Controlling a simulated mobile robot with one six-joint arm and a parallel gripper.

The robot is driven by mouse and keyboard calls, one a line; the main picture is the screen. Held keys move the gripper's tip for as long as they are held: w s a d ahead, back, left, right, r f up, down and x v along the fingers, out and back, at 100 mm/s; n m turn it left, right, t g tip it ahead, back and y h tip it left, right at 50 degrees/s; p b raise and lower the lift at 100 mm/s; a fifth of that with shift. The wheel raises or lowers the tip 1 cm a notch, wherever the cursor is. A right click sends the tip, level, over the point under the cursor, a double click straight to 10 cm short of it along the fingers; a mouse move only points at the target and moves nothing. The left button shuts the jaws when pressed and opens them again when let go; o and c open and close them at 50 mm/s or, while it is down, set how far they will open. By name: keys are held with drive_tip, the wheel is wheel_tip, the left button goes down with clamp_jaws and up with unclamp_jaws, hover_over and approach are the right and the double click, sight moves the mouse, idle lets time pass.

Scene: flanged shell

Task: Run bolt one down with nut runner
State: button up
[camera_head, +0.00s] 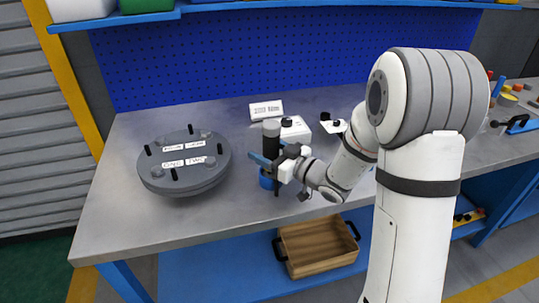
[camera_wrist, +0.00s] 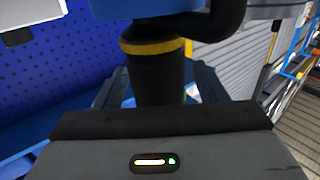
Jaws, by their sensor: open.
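The nut runner (camera_head: 271,143) is a dark upright tool with a grey top, standing at a blue holder (camera_head: 265,182) near the bench's front edge. In the wrist view its black body (camera_wrist: 158,78) with a yellow band fills the middle. My gripper (camera_head: 268,163) is open at the tool's body, with a jaw to either side in the wrist view; contact cannot be made out. The round grey flanged shell (camera_head: 150,183) lies to the left, with several dark bolts standing around its lid and white labels on top. Which bolt is number one is too small to read.
A white torque sign (camera_head: 266,110) and a white device (camera_head: 296,131) stand behind the tool. A wooden crate (camera_head: 318,248) sits on the lower shelf. Clamps and small parts lie at the far right. Bench between shell and tool is clear.

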drive_tip(key=shift+w+a, duration=0.1)
drive_tip(key=shift+a, duration=0.05)
clamp_jaws()
idle(0.6)
drive_tip(key=shift+r, duration=0.1)
